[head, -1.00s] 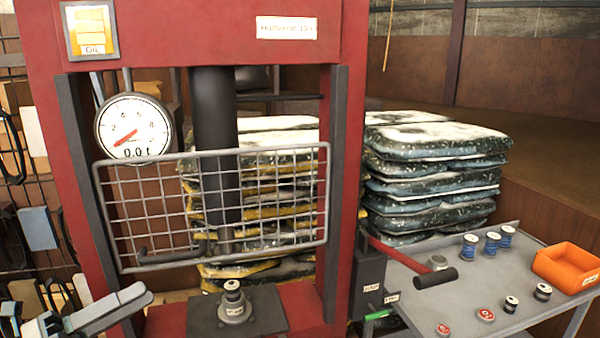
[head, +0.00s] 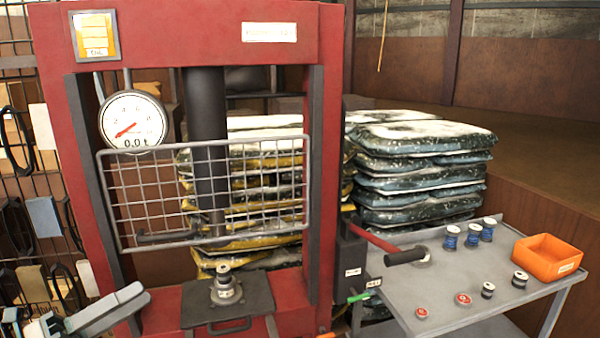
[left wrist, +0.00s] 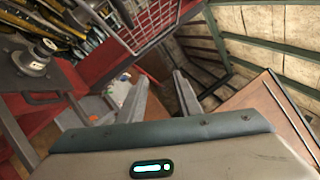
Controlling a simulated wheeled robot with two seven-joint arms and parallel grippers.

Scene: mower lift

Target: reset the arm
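My left gripper (head: 142,296) shows at the lower left of the head view, in front of the red press frame (head: 327,150). In the left wrist view my left gripper (left wrist: 160,90) has its two pale fingers apart with nothing between them. It is apart from the press. My right gripper is not in either view. The press has a grey mesh guard (head: 205,195) across its opening, a dark ram (head: 206,130) and a round dial (head: 132,121). A small metal part (head: 226,288) stands on the dark press plate (head: 255,300) below the ram.
A grey bench (head: 430,270) at the right holds an orange bin (head: 547,258), several blue spools (head: 473,236) and small round parts. A black-gripped red lever (head: 405,256) juts from the press over the bench. Stacked bags (head: 420,175) stand behind. A rack with hanging items fills the left.

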